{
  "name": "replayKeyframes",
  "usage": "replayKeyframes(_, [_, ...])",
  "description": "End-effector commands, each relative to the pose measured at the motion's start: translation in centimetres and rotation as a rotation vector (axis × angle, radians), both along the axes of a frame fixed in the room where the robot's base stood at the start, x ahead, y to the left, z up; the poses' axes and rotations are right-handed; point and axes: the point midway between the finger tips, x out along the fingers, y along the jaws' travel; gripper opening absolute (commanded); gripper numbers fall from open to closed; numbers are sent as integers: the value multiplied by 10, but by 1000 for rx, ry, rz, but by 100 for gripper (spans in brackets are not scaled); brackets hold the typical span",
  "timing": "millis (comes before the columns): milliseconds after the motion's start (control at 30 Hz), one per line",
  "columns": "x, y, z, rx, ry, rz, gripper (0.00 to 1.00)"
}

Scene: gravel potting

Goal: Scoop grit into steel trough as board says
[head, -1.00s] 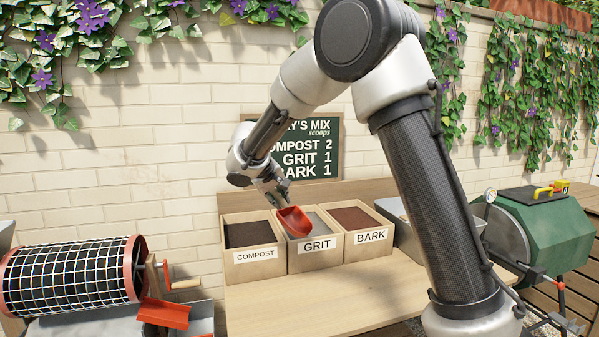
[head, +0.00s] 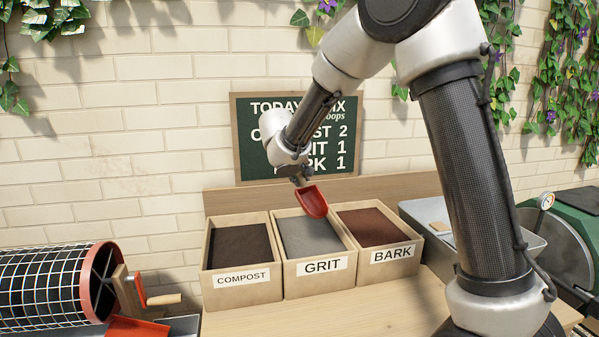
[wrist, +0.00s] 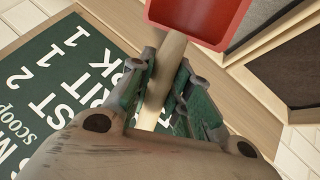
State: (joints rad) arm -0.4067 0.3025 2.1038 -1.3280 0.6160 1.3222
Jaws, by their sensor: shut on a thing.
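My gripper (head: 300,180) is shut on the wooden handle (wrist: 166,70) of a red scoop (head: 312,202). The scoop hangs above the back of the grit bin (head: 308,266), tilted, clear of the grit (head: 310,238). The part of its bowl seen in the wrist view (wrist: 195,18) shows bare red; the rest is cut off. The steel trough (head: 428,212) stands right of the bark bin, partly hidden by my arm. The board (head: 247,150) reads compost 2, grit 1, bark 1, partly covered by my arm.
The compost bin (head: 240,290) is left of the grit bin and the bark bin (head: 395,255) is right of it. A mesh drum (head: 50,285) with a crank stands at left. A green drum (head: 575,225) is at far right. The bench front (head: 330,315) is clear.

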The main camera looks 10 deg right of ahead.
Motion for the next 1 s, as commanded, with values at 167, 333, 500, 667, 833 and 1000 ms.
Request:
replayKeyframes(167, [-1,-1,-17,-3,3,0,0])
replayKeyframes(333, [-1,-1,-34,-1,2,1,0])
replayKeyframes(500, [-2,-1,-50,-1,3,0,0])
replayKeyframes(667, [-3,-2,-66,-2,3,-1,0])
replayKeyframes(833, [-4,-2,-84,-1,5,0,0])
replayKeyframes(1000, [-4,-2,-100,-2,3,-1,0])
